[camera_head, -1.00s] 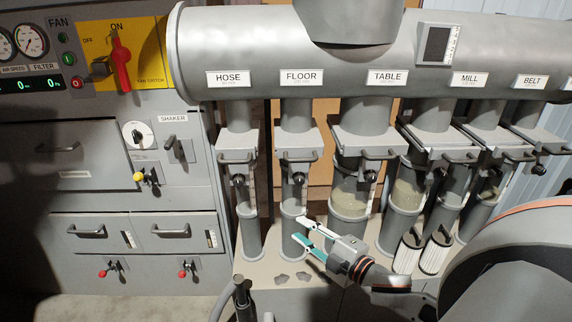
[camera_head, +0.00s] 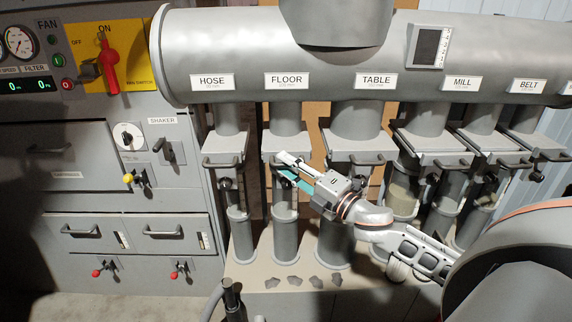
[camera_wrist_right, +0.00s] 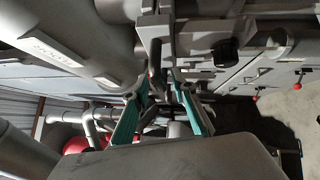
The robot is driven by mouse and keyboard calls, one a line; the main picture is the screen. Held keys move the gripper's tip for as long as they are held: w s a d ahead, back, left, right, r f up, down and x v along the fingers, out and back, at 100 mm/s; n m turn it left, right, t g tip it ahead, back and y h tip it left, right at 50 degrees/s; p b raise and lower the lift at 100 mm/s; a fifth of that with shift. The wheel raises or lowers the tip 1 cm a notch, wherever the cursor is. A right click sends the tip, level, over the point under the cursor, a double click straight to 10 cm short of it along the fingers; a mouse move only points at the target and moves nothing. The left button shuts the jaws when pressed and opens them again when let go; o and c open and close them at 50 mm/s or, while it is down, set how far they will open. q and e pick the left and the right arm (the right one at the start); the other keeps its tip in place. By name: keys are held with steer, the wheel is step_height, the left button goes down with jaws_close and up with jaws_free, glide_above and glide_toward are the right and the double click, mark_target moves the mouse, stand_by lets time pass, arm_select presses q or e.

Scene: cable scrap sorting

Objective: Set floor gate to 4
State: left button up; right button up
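The floor gate (camera_head: 287,148) is a grey slide housing on the pipe under the FLOOR label (camera_head: 287,80). It has a bar handle, partly behind my fingers, and a dark knob below. Its setting cannot be read. My right gripper (camera_head: 280,165) is in front of this gate at handle height, its white and teal fingers spread. In the right wrist view, the spread fingers (camera_wrist_right: 159,90) point at a grey bracket (camera_wrist_right: 154,25) with a dark knob (camera_wrist_right: 224,50) beside it. Whether they touch the handle cannot be told. My left gripper is not in view.
The hose gate (camera_head: 228,150) stands just left and the table gate (camera_head: 356,147) just right, close to my right wrist. A control cabinet (camera_head: 85,190) fills the left side. Dark flat pieces (camera_head: 295,281) lie on the ledge below the pipes.

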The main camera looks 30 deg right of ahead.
steer(key=shift+w+a, duration=0.1)
steer(key=shift+w, duration=0.2)
jaws_close()
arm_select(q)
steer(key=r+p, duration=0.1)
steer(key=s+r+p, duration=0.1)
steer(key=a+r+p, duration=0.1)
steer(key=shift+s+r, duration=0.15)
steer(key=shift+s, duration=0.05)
arm_select(e)
steer(key=s+a, duration=0.6)
steer(key=s, duration=0.4)
steer(key=shift+s+a, duration=0.3)
steer(key=shift+a, duration=0.05)
steer(key=shift+f, duration=0.1)
